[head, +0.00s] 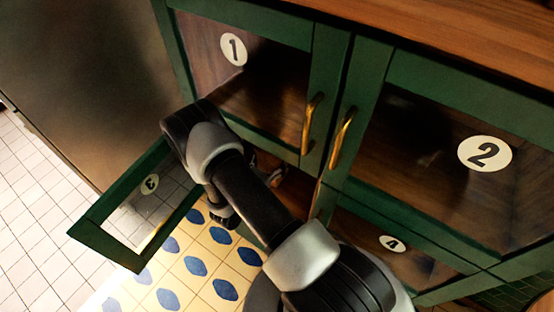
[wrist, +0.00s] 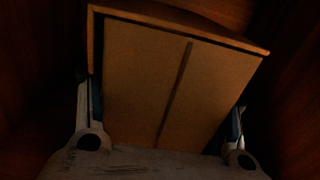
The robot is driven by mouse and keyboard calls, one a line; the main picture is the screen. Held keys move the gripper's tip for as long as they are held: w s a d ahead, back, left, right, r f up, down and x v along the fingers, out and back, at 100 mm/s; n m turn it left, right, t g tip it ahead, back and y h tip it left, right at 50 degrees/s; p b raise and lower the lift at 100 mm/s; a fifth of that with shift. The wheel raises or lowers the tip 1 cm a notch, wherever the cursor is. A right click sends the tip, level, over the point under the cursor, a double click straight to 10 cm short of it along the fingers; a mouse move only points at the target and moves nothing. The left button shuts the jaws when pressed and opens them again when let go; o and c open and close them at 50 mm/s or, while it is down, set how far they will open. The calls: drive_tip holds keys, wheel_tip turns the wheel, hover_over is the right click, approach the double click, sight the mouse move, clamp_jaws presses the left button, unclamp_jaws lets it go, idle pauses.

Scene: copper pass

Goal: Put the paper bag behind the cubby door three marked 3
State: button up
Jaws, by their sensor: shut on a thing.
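Cubby door three (head: 92,236) is a green-framed glass door, swung open toward the lower left in the head view; its 3 shows reversed. My arm reaches past it to the opening under door 1. The arm hides most of that opening and my gripper in the head view. In the wrist view the paper bag (wrist: 140,80), a brown box-like shape with a dark line down its face, sits between the two fingers of my gripper (wrist: 160,112). The gripper is shut on it. Dark wood surrounds the bag.
Closed green doors marked 1 (head: 233,50), 2 (head: 485,154) and 4 (head: 392,243) are around the opening. Brass handles (head: 341,140) stick out near the middle. A dark panel (head: 90,80) stands at left. Tiled floor (head: 205,266) lies below.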

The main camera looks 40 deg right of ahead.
drive_tip(key=shift+w+d+f, duration=0.1)
drive_tip(key=shift+d+f, duration=0.1)
drive_tip(key=shift+f, duration=0.6)
drive_tip(key=shift+f, duration=0.15)
drive_tip(key=o, duration=1.3)
drive_tip(key=shift+r, duration=0.25)
drive_tip(key=p+v, duration=0.2)
drive_tip(key=v, duration=1)
drive_tip(key=shift+f, duration=0.1)
